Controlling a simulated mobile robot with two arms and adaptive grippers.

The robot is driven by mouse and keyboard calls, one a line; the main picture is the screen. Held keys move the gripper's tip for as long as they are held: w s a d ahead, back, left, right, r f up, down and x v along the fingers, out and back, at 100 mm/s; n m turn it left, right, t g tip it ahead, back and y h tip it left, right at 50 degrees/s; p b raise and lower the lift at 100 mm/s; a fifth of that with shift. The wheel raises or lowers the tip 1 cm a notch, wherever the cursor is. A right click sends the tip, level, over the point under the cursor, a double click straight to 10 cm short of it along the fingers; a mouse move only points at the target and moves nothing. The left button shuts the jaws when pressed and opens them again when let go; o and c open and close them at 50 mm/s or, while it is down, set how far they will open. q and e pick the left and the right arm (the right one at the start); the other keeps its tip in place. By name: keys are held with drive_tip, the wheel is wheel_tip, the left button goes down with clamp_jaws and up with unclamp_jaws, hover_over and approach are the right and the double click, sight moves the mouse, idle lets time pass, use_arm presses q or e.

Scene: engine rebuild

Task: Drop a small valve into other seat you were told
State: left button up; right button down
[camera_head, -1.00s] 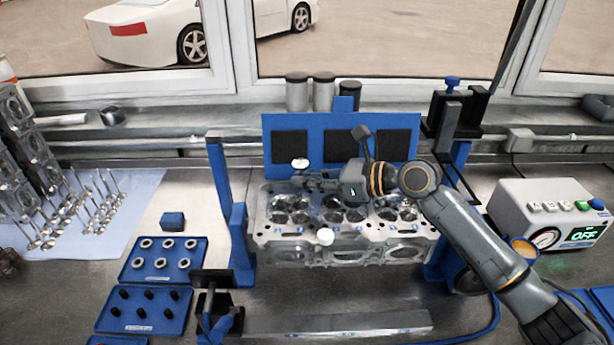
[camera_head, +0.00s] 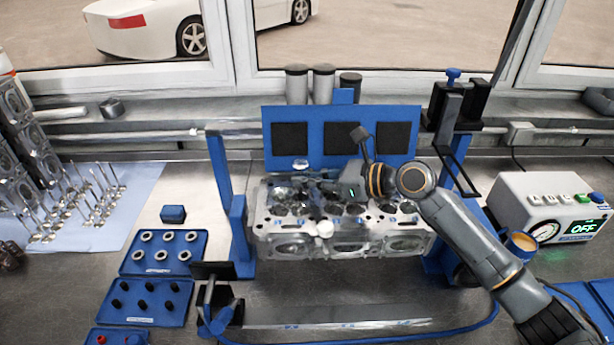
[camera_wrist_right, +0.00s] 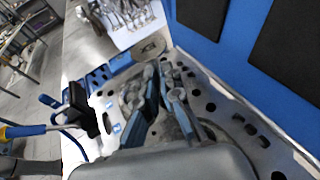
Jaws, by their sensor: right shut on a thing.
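My right gripper (camera_head: 318,183) is shut on a small valve (camera_head: 301,165) above the left half of the cylinder head (camera_head: 345,241). The valve's pale round disc shows just beyond the fingertips. In the right wrist view the fingers (camera_wrist_right: 160,78) are close together, with the grey disc (camera_wrist_right: 150,47) at their far end. The fingers and wrist hide part of the head's upper face, so which seat lies under the valve, and the gap between them, cannot be told. My left gripper is not in view.
Blue fixture posts (camera_head: 237,215) flank the head, and a blue panel with black pads (camera_head: 342,110) stands behind. Several valves (camera_head: 100,205) stand on a pale blue cloth at left. Blue trays (camera_head: 188,268) of small parts lie front left. A gauge box (camera_head: 550,210) is at right.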

drive_tip(key=shift+f, duration=1.25)
idle(0.3)
drive_tip(key=c, duration=1.4)
unclamp_jaws()
drive_tip(key=shift+c, duration=0.2)
